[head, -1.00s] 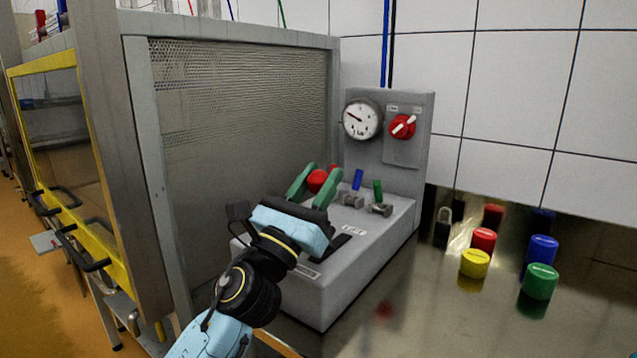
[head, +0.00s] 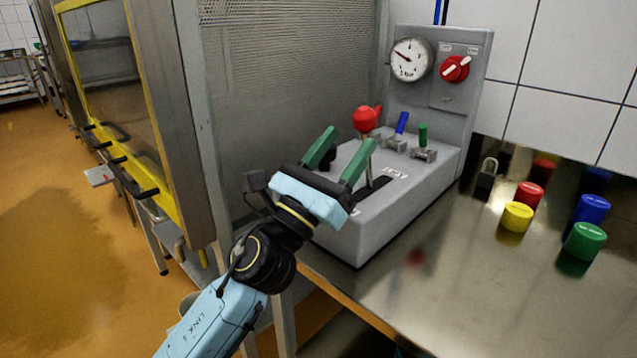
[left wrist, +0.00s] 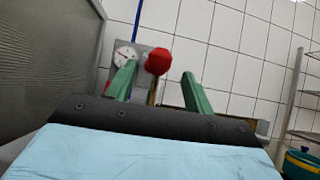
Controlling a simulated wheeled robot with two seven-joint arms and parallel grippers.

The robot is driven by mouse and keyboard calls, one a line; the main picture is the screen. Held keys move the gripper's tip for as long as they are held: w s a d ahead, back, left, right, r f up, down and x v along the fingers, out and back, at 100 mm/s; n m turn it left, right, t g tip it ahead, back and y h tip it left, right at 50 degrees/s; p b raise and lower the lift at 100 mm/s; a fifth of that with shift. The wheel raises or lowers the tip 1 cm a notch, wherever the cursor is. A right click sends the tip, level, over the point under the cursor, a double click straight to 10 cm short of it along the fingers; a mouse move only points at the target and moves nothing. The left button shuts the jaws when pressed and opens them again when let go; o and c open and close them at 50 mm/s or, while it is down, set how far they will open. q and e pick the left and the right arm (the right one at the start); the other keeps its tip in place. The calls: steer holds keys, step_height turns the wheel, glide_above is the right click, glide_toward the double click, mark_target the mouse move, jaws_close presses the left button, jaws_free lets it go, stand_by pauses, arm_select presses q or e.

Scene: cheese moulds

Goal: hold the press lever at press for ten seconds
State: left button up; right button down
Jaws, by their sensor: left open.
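The press lever (head: 369,150) is a metal rod with a red knob (head: 367,118), standing up from a slot in the grey press box (head: 376,216). My left gripper (head: 342,152) is open, its two green fingers apart and pointing toward the box. It is just on the near side of the lever, below the knob, and holds nothing. In the left wrist view the red knob (left wrist: 158,61) shows beyond and between the green fingers. Whether a finger touches the rod cannot be told. My right gripper is not in view.
The upright panel carries a round gauge (head: 411,59) and a red rotary switch (head: 455,68). A blue lever (head: 402,124) and a green lever (head: 423,135) stand behind the slot. A padlock (head: 486,179) and several coloured caps (head: 517,216) stand on the steel table at right. A mesh-sided cabinet (head: 290,90) is close at left.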

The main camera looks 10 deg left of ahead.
arm_select(q)
steer(key=b+v, duration=0.1)
steer(key=v, duration=0.6)
steer(key=shift+f, duration=0.15)
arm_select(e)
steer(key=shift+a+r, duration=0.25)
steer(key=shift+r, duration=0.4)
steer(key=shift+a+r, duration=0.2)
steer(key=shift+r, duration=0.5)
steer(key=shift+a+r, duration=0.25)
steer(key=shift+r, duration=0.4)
arm_select(q)
steer(key=shift+s+a, duration=0.1)
